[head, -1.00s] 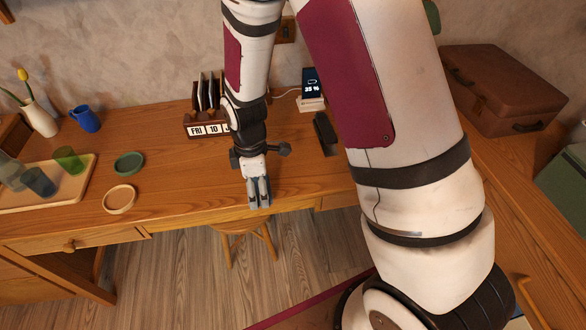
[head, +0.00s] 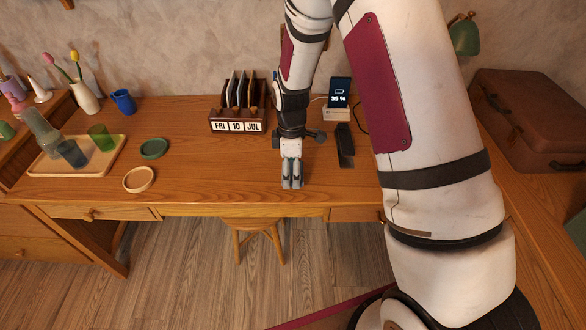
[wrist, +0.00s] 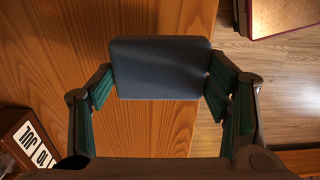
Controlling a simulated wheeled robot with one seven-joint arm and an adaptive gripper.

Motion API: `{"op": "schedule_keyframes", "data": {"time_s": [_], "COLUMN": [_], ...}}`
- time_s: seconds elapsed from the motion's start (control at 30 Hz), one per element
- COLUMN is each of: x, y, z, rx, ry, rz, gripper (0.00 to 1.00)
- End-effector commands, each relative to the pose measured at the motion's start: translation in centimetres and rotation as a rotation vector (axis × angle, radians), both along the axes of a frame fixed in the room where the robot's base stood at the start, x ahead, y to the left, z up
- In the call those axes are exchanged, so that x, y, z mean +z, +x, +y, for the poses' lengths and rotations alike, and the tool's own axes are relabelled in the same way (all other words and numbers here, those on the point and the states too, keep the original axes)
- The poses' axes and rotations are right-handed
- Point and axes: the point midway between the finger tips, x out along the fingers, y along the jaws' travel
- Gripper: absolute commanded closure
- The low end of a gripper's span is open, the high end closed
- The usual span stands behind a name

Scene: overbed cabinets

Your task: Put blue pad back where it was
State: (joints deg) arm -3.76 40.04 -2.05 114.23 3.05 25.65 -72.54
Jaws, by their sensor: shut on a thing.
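The blue pad (wrist: 160,68) is a flat, dark blue-grey rectangle with rounded corners. In the wrist view it lies between the two green-lined fingers of my gripper (wrist: 161,100), which is shut on it. In the head view my gripper (head: 292,183) points down at the front part of the wooden desk (head: 210,180). It is close to the desk's front edge, below the calendar. The pad is mostly hidden by the fingers there. I cannot tell whether the pad touches the desk.
A FRI 10 JUL calendar organizer (head: 238,120) stands behind my gripper. A phone on a stand (head: 338,98) and a dark slim object (head: 345,145) are to its right. A stool (head: 258,235) is below.

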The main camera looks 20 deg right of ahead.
Motion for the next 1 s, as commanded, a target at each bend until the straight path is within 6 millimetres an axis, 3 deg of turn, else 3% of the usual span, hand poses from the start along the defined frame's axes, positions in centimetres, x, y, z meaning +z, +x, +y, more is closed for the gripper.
{"op": "schedule_keyframes", "data": {"time_s": [0.1,0.23,0.37,0.6,0.97,1.0], "x": [-0.3,-0.3,-0.9,-3.8,-4.2,-4.2], "y": [1.9,3.0,3.1,3.0,3.1,3.1], "z": [-0.9,-1.4,-1.4,-1.4,-1.4,-1.4], "rx": [-0.001,-0.001,0.0,0.0,0.0,0.0], "ry": [-0.001,0.0,0.0,0.0,0.0,0.0], "rz": [0.0,0.0,0.003,0.003,0.001,0.0], "gripper": [0.56,0.56,0.56,0.56,0.56,0.25]}}
